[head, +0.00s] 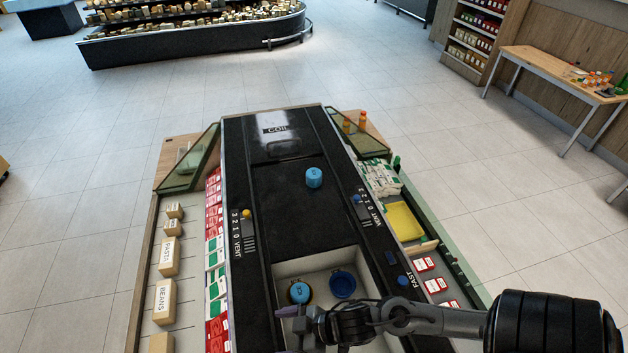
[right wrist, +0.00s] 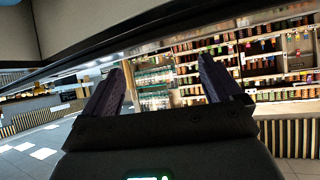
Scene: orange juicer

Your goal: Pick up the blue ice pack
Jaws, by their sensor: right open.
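Several blue things show in the head view, and I cannot tell for sure which is the ice pack. A blue round piece (head: 300,292) with a dark mark on top sits in the light-walled bin (head: 288,268) at the front. A darker blue round piece (head: 342,285) lies beside it on the right. A blue cylinder (head: 314,177) stands on the black top farther back. My right gripper (head: 283,331) is at the bin's front left, close to the first blue piece; in the right wrist view (right wrist: 163,82) its fingers are apart and empty. My left gripper is not in view.
Small boxes (head: 165,297) line the left shelf of the black counter (head: 270,200). A yellow tray (head: 404,221) and red-and-white packs (head: 424,264) lie on the right side. Glass panels (head: 190,165) stand at the sides. My right arm covers the bin's front.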

